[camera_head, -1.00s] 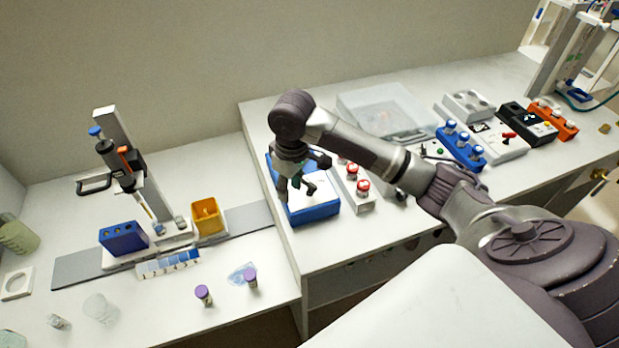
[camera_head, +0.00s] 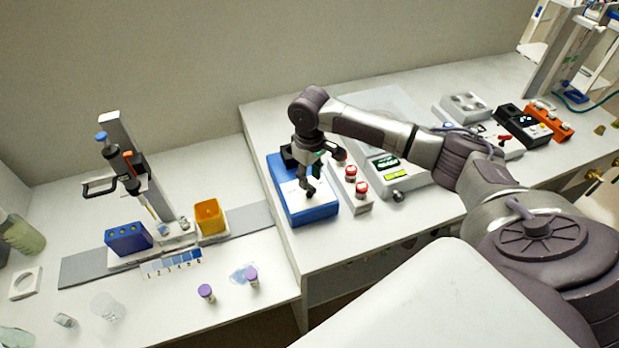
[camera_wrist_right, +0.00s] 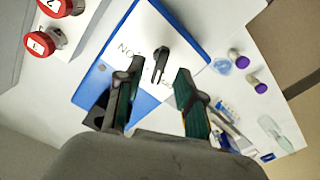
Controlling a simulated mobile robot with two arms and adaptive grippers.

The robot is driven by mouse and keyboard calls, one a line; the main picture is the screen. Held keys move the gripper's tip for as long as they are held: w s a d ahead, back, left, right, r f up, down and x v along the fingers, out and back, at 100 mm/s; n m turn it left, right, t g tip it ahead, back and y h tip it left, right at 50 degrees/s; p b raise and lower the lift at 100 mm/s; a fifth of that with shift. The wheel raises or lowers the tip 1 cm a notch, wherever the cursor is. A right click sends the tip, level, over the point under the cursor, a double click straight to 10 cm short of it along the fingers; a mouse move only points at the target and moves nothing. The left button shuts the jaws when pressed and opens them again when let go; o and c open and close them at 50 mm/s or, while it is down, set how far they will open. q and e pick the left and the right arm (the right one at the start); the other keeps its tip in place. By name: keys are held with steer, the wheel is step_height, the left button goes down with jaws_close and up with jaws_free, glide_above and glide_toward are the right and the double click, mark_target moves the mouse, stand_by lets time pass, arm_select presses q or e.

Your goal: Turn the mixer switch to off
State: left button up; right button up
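The mixer is a blue box (camera_head: 316,215) with a white top, on the raised bench in the head view. In the right wrist view its blue body (camera_wrist_right: 142,101) and white top (camera_wrist_right: 135,32) show, with a dark narrow switch lever (camera_wrist_right: 160,62) and dark lettering beside it, which appears upside down. My right gripper (camera_head: 309,188) is over the mixer's top, pointing down. In the right wrist view its two fingers (camera_wrist_right: 155,88) are apart with nothing between the tips; the lever lies just beyond them. I cannot tell whether they touch it. My left gripper is not in view.
A pale rack with red-capped vials (camera_head: 350,175) stands close right of the mixer. A device with a lit display (camera_head: 385,163) is beyond it, partly behind my arm. The lower bench at left holds a stand (camera_head: 130,165), an orange container (camera_head: 208,218) and purple-capped tubes (camera_head: 251,277).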

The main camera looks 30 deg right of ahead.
steer(key=shift+f, duration=1.35)
jaws_close()
steer(key=shift+r+p, duration=0.15)
steer(key=shift+p, duration=0.2)
steer(key=shift+n+p, duration=0.4)
steer(key=shift+n, duration=0.3)
steer(key=shift+n+p, duration=0.4)
steer(key=shift+n, duration=0.3)
steer(key=shift+w+n+p, duration=0.1)
steer(key=shift+n+p, duration=0.5)
steer(key=shift+n, duration=0.9)
